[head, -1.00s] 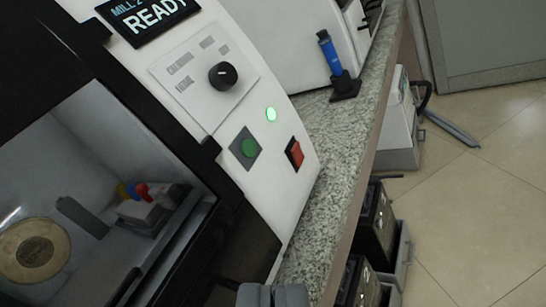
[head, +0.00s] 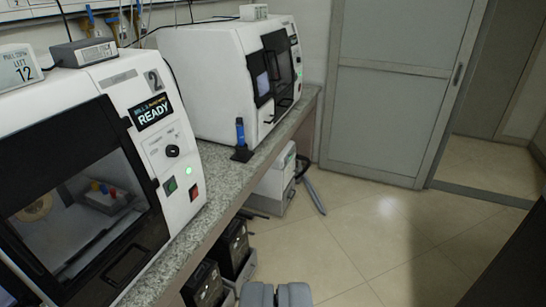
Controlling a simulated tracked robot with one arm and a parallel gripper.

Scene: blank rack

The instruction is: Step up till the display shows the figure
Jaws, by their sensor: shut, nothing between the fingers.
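A small grey box with a display (head: 21,68) stands on top of the near milling machine at the upper left. The near machine (head: 122,92) is white with a black-framed window. Its dark screen (head: 152,112) reads "READY". Below the screen are a black knob (head: 172,151), a lit green lamp (head: 188,170), a green button (head: 170,186) and a red switch (head: 194,192). My gripper (head: 276,294) shows at the bottom edge, shut and empty, over the floor and apart from the machine.
A second white machine (head: 205,75) stands farther along the granite bench (head: 225,172). A blue handled tool (head: 240,132) stands in a black holder between them. Dark units (head: 234,245) and a grey-white case (head: 272,188) sit under the bench. Tiled floor (head: 345,235) is open to the right, before a grey door (head: 395,85).

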